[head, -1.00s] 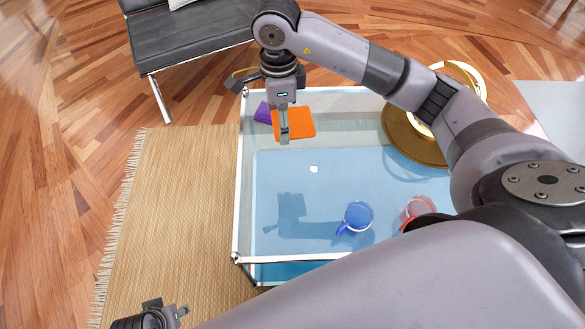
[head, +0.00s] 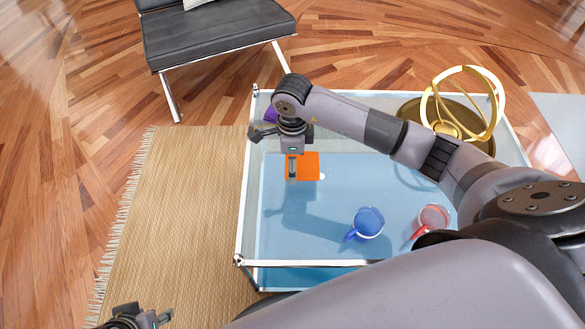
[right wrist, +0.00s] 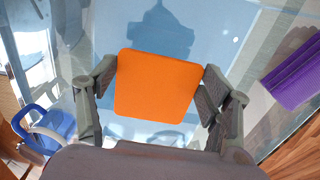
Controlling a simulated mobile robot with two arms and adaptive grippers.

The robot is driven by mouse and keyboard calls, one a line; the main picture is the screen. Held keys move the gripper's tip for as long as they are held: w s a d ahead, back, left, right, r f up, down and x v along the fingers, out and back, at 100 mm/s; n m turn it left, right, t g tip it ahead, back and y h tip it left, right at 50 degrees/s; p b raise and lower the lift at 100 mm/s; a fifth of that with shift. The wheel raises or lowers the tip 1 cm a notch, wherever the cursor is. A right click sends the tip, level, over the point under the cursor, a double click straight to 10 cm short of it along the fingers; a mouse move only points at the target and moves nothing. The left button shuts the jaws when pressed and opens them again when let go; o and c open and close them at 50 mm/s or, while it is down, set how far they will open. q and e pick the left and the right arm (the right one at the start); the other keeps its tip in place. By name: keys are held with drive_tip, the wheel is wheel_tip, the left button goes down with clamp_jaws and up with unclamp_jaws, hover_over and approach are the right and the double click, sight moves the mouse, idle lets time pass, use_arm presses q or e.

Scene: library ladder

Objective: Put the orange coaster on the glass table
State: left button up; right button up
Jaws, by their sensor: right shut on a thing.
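My right gripper (right wrist: 157,84) is shut on the orange coaster (right wrist: 156,98), with a finger at each side edge in the right wrist view. In the head view the orange coaster (head: 308,167) hangs above the glass table (head: 240,205), and the arm's shadow falls on the tabletop. One finger of the right gripper (head: 293,167) shows there. My left gripper (head: 147,316) is at the bottom left, over the woven rug; its fingers look apart with nothing between them.
A blue mug (head: 368,222) and a red mug (head: 432,219) stand on the near part of the table. A purple item (right wrist: 294,75) lies at the far left corner. A gold ring ornament (head: 437,108) stands at the back right. The tabletop's left middle is clear.

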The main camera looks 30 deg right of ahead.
drive_tip(key=shift+f+b, duration=0.4)
drive_tip(key=shift+f, duration=1.55)
drive_tip(key=shift+f, duration=0.1)
drive_tip(key=shift+f, duration=0.15)
drive_tip(key=o, duration=1.1)
drive_tip(key=shift+o, duration=0.2)
